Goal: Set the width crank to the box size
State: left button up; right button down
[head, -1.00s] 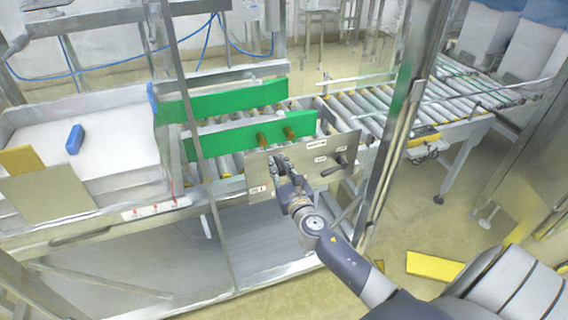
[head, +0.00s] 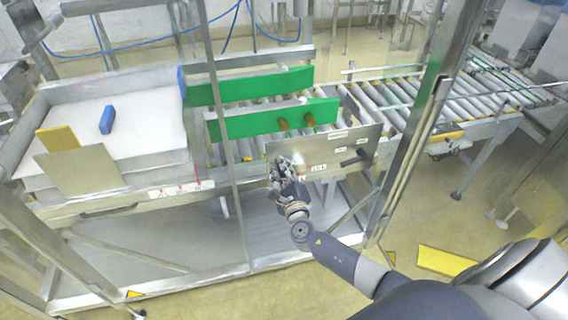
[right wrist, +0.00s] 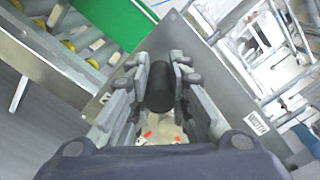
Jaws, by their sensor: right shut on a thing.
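A grey metal panel (head: 322,150) with small white labels stands at the front of the roller conveyor. My right gripper (head: 280,166) is at the panel's left end. In the right wrist view, its two fingers close on either side of a black cylindrical crank handle (right wrist: 160,86), whose round end faces the camera. The rest of this crank is hidden behind the gripper. A second black crank handle (head: 355,158) sits free on the panel's right side. Two green guide rails (head: 273,120) lie across the rollers behind the panel, with a gap between them. My left gripper is not in view.
A glass-and-metal frame post (head: 413,140) stands right of the panel, close to my right arm. A white tray (head: 150,125) with a blue block (head: 106,120) is at left. A yellow floor plate (head: 445,261) lies at lower right.

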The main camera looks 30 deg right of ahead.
jog(key=shift+f+n, duration=0.3)
jog(key=shift+f, duration=0.05)
jog(key=c, duration=1.4)
grip_release()
jog(key=shift+c, duration=0.2)
jog(key=shift+r, duration=0.1)
jog(key=v, duration=1.2)
